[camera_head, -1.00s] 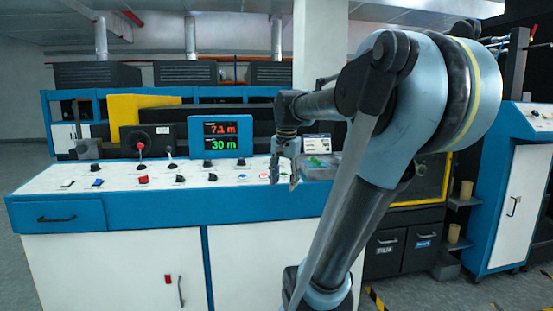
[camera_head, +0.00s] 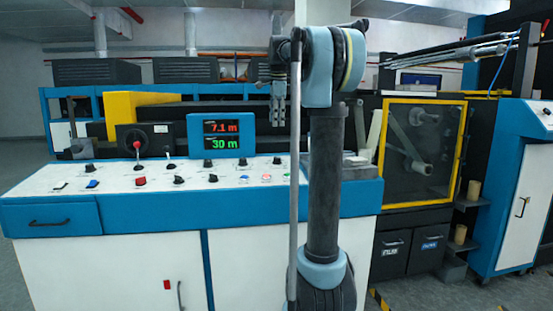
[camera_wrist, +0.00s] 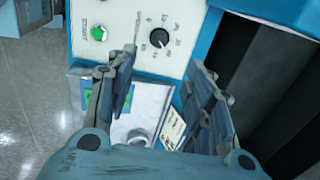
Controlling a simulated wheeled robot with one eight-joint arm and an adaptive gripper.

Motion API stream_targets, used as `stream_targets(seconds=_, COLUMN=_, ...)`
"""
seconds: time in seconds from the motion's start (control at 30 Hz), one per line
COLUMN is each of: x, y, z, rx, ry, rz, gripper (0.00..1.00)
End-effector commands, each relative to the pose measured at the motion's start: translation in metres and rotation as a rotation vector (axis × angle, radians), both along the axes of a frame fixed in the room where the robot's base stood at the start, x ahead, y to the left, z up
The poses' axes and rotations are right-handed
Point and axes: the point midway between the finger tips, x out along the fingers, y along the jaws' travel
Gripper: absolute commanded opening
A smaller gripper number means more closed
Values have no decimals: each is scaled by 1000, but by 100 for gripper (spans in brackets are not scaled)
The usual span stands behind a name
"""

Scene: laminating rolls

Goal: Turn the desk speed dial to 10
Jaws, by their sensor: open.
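The speed dial (camera_wrist: 159,38) shows in the wrist view as a black round knob on the white desk panel, ringed by printed scale marks. Its pointer setting is too small to read surely. My gripper (camera_wrist: 162,58) is open, with one finger on each side of the picture and nothing between them. The dial lies beyond the fingertips, roughly between them in the picture, and no contact shows. In the head view my gripper (camera_head: 278,103) hangs fingers down, raised above the desk (camera_head: 130,217). I cannot pick out the speed dial there; my arm covers part of the desk's right end.
A green start button (camera_wrist: 98,33) sits left of the dial. A display (camera_head: 220,135) reading 7.1 m and 30 m stands on the desk. Several knobs, a red button (camera_head: 140,181) and a lever (camera_head: 137,147) stand to its left. A yellow-framed window (camera_head: 423,148) is at right.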

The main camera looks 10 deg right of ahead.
Motion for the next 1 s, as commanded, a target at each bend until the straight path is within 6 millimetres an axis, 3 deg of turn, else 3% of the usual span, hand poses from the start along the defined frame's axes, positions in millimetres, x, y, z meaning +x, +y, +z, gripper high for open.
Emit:
stream_targets(seconds=0.27, x=6, y=-12, z=-24, rx=0, ry=0, rz=-20, gripper=48)
stream_targets(seconds=1.0, x=27, y=-16, z=-148, rx=1, ry=0, rz=-23, gripper=48)
